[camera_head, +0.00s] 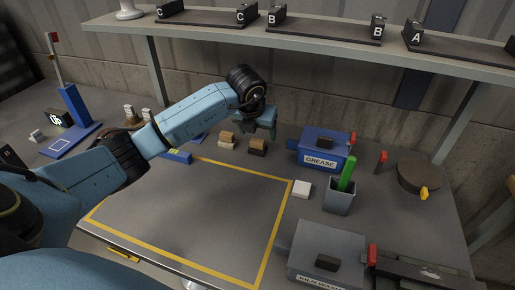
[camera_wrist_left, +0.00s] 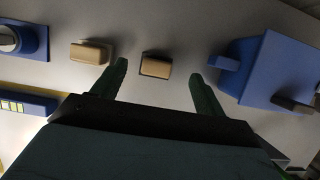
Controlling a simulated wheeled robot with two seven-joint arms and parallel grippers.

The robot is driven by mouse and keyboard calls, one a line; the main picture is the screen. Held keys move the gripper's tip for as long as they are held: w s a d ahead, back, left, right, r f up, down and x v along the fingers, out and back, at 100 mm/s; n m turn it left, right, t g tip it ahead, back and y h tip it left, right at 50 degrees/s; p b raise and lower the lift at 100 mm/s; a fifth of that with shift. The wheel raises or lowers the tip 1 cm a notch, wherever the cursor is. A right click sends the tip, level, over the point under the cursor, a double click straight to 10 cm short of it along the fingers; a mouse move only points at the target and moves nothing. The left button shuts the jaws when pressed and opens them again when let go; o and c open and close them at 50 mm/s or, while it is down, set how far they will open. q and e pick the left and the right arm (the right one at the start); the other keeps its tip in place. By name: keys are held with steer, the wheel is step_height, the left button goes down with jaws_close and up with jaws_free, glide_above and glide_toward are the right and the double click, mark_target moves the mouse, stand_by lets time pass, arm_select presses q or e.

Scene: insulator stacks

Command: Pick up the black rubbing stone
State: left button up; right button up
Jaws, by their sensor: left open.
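Two small tan-topped blocks sit side by side on the grey table. The right block (camera_head: 257,150) has a dark lower part, which fits the black rubbing stone; it also shows in the left wrist view (camera_wrist_left: 157,65) with a dark edge. The left block (camera_head: 227,141) has a pale lower part and shows in the left wrist view (camera_wrist_left: 91,52) too. My left gripper (camera_head: 268,131) is open above and just behind the dark block. In the wrist view its green fingers (camera_wrist_left: 158,72) are apart, with the dark block between and slightly beyond their tips. Nothing is held.
A blue grease box (camera_head: 318,153) stands close to the right of my gripper. A grey cup (camera_head: 338,200) with a green item, a white block (camera_head: 302,189) and a grey box (camera_head: 326,252) lie nearer. The yellow-outlined area (camera_head: 205,205) is clear. A shelf (camera_head: 320,50) runs above.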

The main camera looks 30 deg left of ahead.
mark_target(257, 140)
arm_select(q)
steer(key=x, duration=0.2)
steer(key=s+b+x, duration=0.1)
steer(key=x, duration=0.1)
steer(key=shift+w+f, duration=0.1)
steer(key=shift+f, duration=0.25)
steer(key=shift+w+a+f, duration=0.1)
steer(key=shift+w+f, duration=0.15)
steer(key=shift+f, duration=0.2)
steer(key=c, duration=1.2)
arm_select(e)
steer(key=w, duration=0.3)
steer(key=shift+a+r, duration=0.1)
steer(key=shift+a, duration=0.2)
